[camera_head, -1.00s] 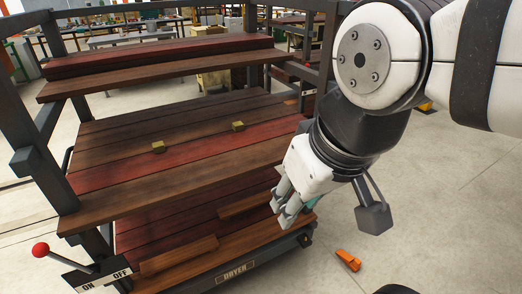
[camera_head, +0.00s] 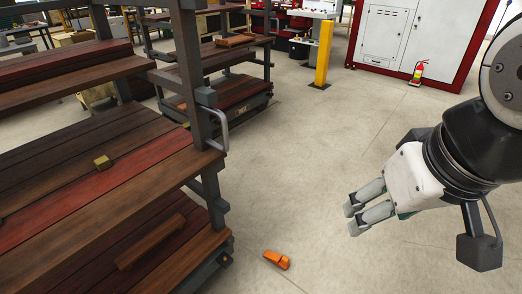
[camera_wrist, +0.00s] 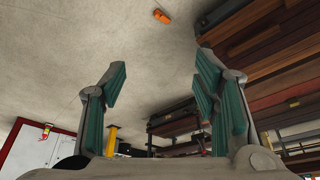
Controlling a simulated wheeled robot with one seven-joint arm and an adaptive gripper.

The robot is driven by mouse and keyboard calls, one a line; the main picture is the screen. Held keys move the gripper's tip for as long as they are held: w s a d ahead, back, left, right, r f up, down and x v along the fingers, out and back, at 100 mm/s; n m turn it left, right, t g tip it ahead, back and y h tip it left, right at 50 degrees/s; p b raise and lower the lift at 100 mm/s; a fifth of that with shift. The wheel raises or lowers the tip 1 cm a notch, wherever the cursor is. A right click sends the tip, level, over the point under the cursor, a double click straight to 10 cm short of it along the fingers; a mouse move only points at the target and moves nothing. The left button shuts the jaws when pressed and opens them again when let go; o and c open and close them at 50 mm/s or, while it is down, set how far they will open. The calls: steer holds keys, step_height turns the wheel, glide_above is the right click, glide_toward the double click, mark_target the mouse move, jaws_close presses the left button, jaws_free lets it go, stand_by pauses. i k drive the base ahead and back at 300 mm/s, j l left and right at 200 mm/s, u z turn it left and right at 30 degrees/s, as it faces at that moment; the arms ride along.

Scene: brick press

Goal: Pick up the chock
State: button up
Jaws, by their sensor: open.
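The chock looks like a small orange wedge (camera_head: 277,259) lying on the concrete floor, just right of the near rack's lower corner. It also shows at the top of the wrist view (camera_wrist: 161,16), beyond the fingertips. My gripper (camera_head: 354,218) hangs in the air to the right of the chock in the head view, apart from it. In the wrist view my gripper (camera_wrist: 160,75) has its two teal-padded fingers spread wide with nothing between them.
A wooden-shelved rack (camera_head: 110,170) with dark posts stands close on the left, its handle (camera_head: 219,130) sticking out. A yellow post (camera_head: 322,55), a fire extinguisher (camera_head: 417,73) and a white cabinet (camera_head: 395,40) stand farther back. The middle floor is clear.

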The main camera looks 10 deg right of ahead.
mark_target(283, 262)
steer(key=j+z, duration=0.4)
steer(key=j, duration=2.1)
